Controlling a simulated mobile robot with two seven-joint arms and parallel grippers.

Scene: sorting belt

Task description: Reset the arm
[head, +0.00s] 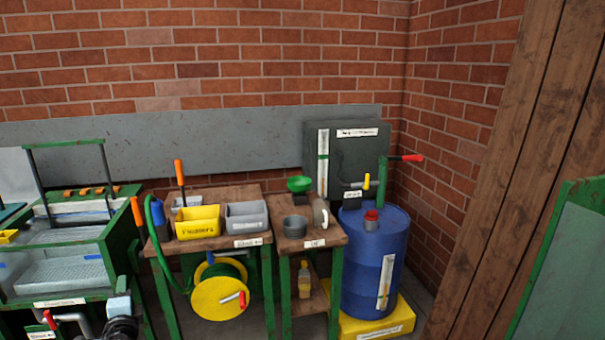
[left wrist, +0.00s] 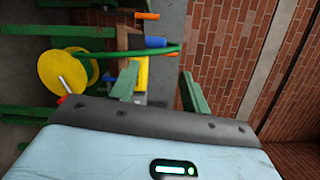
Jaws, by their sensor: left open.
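My left gripper (left wrist: 160,78) shows in the left wrist view, with a pale blue body, a dark grey band and two green fingers. The fingers stand apart and I see nothing held between them. Behind them is the table with the yellow hose reel (left wrist: 75,78), seen sideways. In the head view, a pale blue block at the lower left edge may be part of my left arm; I cannot make out the fingers there. My right gripper is in neither view.
A wooden table holds a yellow bin (head: 198,222) and a grey bin (head: 246,217); the yellow hose reel (head: 212,300) hangs below. A blue drum (head: 372,262) stands on a yellow base at the right. A green-framed machine (head: 118,240) fills the left. A brick wall closes the back.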

